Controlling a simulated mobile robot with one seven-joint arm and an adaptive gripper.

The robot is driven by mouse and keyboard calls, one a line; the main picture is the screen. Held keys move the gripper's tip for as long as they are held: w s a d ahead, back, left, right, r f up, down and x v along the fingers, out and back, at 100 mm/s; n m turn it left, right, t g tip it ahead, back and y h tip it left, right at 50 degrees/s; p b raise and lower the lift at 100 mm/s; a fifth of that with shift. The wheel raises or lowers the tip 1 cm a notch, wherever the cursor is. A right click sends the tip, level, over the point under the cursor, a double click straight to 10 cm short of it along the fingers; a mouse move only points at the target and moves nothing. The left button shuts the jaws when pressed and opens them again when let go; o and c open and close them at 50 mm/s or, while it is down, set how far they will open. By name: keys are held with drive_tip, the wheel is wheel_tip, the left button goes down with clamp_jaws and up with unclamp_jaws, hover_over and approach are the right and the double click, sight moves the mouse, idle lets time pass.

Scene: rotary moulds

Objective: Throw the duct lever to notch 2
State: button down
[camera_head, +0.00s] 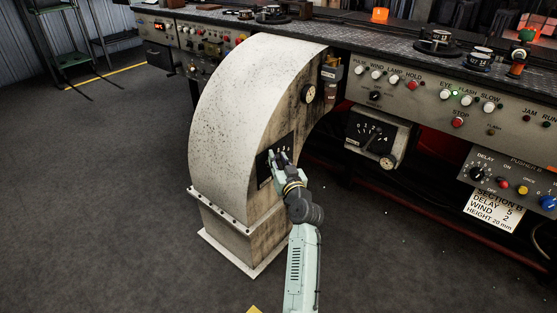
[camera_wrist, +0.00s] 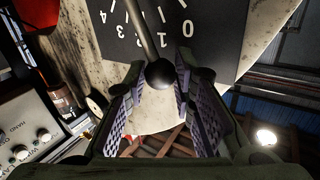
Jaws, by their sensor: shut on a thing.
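The duct lever, a dark rod with a black ball knob (camera_wrist: 160,73), stands out from a dark plate (camera_wrist: 218,25) with white numerals 0 to 4 in the wrist view. My gripper (camera_wrist: 162,66) is shut on the lever, with a purple-padded finger on each side of it near the knob. In the head view my gripper (camera_head: 280,160) is at the plate on the side of the curved white duct (camera_head: 225,105) and hides the lever.
A round gauge (camera_head: 308,93) sits above the plate on the duct. A console (camera_head: 440,90) with knobs and a dial box (camera_head: 377,135) lies to the right. A card (camera_head: 493,209) reads Section B, delay 5, wind 2, height 20 mm.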

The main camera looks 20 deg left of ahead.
drive_tip(key=shift+w+d+r+p, duration=0.15)
drive_tip(key=shift+w+r+p, duration=0.25)
drive_tip(key=shift+p, duration=0.3)
drive_tip(key=p, duration=0.1)
drive_tip(key=w+m+g+p, duration=0.1)
drive_tip(key=w+d+m+p, duration=0.1)
drive_tip(key=shift+w+r+h, duration=0.15)
drive_tip(key=shift+r+h, duration=0.25)
drive_tip(key=shift+w+d+f+m+g+p, duration=0.1)
drive_tip(key=shift+w+f+m+g+p, duration=0.15)
drive_tip(key=shift+w+m+g+p, duration=0.2)
drive_tip(key=c, duration=1.3)
unclamp_jaws()
drive_tip(key=shift+f, duration=0.1)
drive_tip(key=shift+s, duration=0.15)
drive_tip(key=v, duration=1.2)
